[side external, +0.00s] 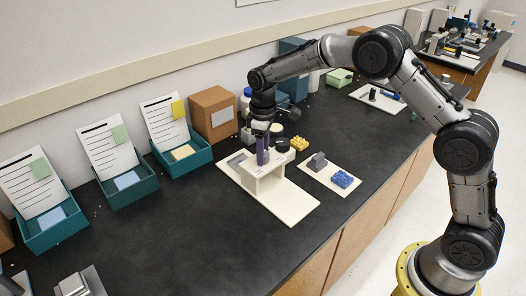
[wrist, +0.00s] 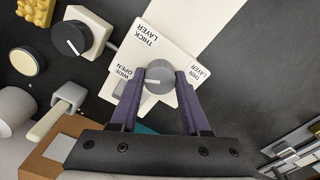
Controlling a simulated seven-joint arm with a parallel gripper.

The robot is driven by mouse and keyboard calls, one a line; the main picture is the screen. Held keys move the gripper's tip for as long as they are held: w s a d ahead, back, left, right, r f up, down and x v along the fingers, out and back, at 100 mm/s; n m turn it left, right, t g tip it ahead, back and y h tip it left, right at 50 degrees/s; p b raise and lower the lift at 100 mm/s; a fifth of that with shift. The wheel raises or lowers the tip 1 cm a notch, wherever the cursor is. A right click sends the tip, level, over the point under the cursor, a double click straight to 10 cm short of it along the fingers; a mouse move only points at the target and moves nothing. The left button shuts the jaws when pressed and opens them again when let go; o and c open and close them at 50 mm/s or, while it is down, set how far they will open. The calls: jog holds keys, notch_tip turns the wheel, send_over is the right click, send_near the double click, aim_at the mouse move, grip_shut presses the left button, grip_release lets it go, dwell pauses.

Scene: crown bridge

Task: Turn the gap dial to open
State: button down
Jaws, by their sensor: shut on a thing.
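The gap dial (wrist: 159,77) is a round grey knob on a white plate (wrist: 185,45) in the wrist view. Labels around it read THICK LAYER, THIN LAYER and WIDE OPEN. The two purple fingers of my gripper (wrist: 160,82) stand on either side of the dial and are shut on it. In the side view my gripper (side external: 262,151) points down over the white bridge-like stand (side external: 268,184), and the fingers hide the dial there.
A black knob (wrist: 68,39) with a white pointer sits on a white block beside the dial. A yellow brick (side external: 299,143) lies behind. A white plate (side external: 329,177) bears a grey block (side external: 317,161) and a blue brick (side external: 342,179).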

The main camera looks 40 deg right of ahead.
jog(key=shift+n, duration=0.9)
jog(key=shift+c, duration=1.9)
grip_release()
notch_tip(320, 180, up, 14)
